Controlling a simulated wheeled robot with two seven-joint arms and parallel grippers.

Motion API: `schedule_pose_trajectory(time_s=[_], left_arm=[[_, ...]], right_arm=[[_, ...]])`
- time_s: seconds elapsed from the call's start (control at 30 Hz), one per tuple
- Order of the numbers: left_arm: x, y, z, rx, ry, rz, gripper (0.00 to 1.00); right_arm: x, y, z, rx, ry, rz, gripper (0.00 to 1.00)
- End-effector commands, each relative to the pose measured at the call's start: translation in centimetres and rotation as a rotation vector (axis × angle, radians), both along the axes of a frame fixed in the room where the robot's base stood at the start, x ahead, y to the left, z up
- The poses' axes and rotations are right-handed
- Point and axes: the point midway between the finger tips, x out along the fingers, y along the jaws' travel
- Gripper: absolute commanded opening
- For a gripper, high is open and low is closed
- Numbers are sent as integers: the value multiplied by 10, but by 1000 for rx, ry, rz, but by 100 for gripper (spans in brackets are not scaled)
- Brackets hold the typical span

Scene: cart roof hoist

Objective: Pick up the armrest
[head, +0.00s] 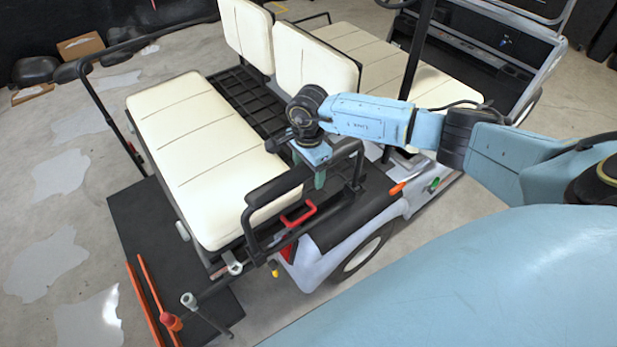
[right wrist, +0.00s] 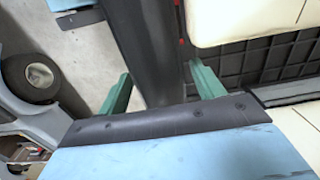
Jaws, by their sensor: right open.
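The armrest (head: 278,187) is a long black padded bar on a black frame at the side of the cart's rear bench. My right gripper (head: 308,167) is above its middle, pointing down, with its green fingers apart. In the right wrist view the armrest (right wrist: 146,45) runs between the open fingers of the right gripper (right wrist: 160,76), one finger on each side. It does not look clamped. The gripper hides part of the armrest in the head view. My left gripper is not in view.
The cream rear bench (head: 190,150) lies left of the armrest, with upright backrests (head: 316,62) behind. A red handle (head: 298,214) sits just below the armrest. A rear wheel (head: 362,254) is below right. A black mat (head: 150,230) with tools lies at lower left.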

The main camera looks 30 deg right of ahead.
Motion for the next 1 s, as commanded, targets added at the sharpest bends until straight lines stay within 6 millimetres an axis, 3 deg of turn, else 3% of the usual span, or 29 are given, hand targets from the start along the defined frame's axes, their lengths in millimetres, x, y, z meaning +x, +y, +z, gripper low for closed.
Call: schedule_pose_trajectory(time_s=[0.3,0.8,1.0], left_arm=[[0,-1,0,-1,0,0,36],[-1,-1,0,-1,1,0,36],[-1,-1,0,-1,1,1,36]], right_arm=[[0,0,-6,0,0,1,66],[0,0,-6,0,0,0,0],[1,0,-4,0,-3,0,0]])
